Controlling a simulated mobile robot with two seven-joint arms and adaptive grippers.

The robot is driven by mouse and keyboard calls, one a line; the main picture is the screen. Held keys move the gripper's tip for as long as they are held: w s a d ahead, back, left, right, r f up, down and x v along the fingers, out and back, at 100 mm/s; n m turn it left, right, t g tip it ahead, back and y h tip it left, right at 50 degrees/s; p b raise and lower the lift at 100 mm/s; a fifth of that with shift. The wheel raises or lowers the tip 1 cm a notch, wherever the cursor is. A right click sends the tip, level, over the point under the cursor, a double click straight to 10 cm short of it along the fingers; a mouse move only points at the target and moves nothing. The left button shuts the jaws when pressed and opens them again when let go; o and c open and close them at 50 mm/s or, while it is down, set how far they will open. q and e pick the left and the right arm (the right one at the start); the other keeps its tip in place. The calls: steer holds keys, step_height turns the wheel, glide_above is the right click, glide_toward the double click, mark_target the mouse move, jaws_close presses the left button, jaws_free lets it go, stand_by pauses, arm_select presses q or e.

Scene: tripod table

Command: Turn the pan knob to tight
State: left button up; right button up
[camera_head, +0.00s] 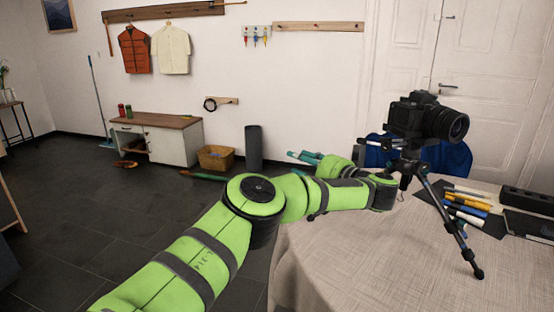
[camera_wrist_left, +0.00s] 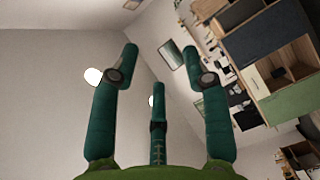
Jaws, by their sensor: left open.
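The pan knob cannot be made out on the dark tripod head. My left gripper (camera_head: 303,158) is left of the tripod, pointing away from it to the left, apart from it. In the left wrist view its teal fingers (camera_wrist_left: 156,72) are spread, with nothing between them. The tripod is not in the left wrist view. My right gripper is not in view.
The table (camera_head: 360,260) has a light cloth. Several markers (camera_head: 468,203) lie on a dark mat right of the tripod, near a black box (camera_head: 527,200). A blue chair back (camera_head: 455,158) stands behind the tripod. The floor at left is open.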

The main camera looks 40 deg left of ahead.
arm_select(q)
steer(key=s+a+n+g, duration=0.1)
steer(key=s+a, duration=0.1)
steer(key=a, duration=0.4)
steer(key=shift+a+g, duration=0.2)
steer(key=shift+g, duration=0.2)
steer(key=shift+f, duration=0.1)
